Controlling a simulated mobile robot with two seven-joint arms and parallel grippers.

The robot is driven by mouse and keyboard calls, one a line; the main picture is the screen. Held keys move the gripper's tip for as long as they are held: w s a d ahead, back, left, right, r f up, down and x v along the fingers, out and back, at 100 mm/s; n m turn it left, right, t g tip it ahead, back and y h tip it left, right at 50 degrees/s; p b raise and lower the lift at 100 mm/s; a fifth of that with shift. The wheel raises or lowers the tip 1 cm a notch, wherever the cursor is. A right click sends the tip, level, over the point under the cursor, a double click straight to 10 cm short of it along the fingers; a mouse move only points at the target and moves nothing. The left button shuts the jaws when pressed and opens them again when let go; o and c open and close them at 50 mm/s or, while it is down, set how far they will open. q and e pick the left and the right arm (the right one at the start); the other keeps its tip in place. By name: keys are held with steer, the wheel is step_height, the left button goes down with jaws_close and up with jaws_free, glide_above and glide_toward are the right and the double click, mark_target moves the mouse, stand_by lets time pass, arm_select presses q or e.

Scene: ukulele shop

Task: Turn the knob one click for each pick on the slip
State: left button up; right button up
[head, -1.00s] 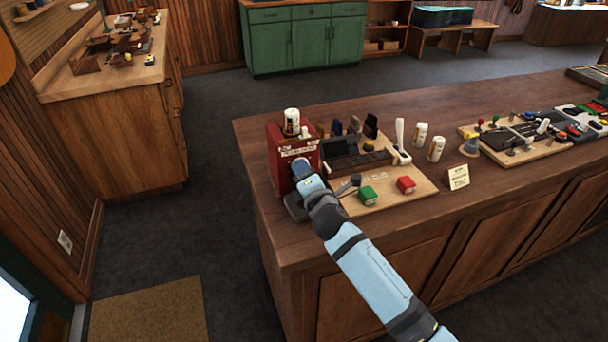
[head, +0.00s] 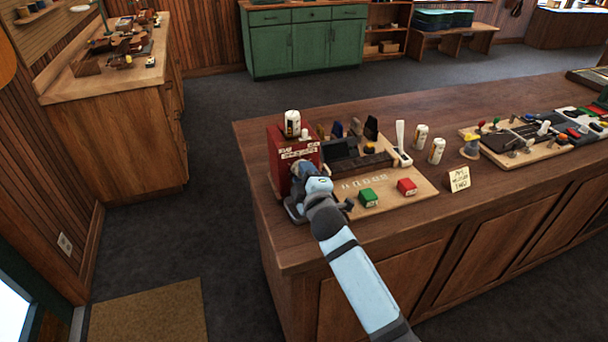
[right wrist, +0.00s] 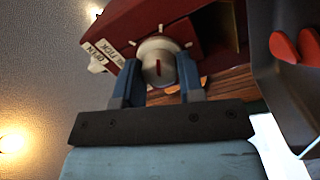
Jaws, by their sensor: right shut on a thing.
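A red box (head: 284,146) with white labels stands at the near left corner of the wooden counter. Its pale round knob (right wrist: 155,50), with a short red mark, shows in the right wrist view, with white tick marks around it. My right gripper (right wrist: 160,78) has its two blue fingers closed on either side of the knob. In the head view my right gripper (head: 300,172) is at the box's front and hides the knob. A small cream slip (head: 459,179) with dark writing stands on the counter to the right; I cannot read it. My left gripper is out of view.
White canisters (head: 436,150) stand behind the slip. Another board with small parts (head: 525,142) lies further right. The counter front between slip and edge is clear.

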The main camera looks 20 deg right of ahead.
steer(key=shift+r, duration=0.1)
stand_by(0.4)
steer(key=o, duration=0.9)
steer(key=shift+s, duration=0.1)
steer(key=s, duration=0.4)
steer(key=s+b, duration=0.1)
steer(key=s, duration=0.8)
steer(key=shift+s+d+f, duration=0.1)
steer(key=shift+s+f, duration=0.2)
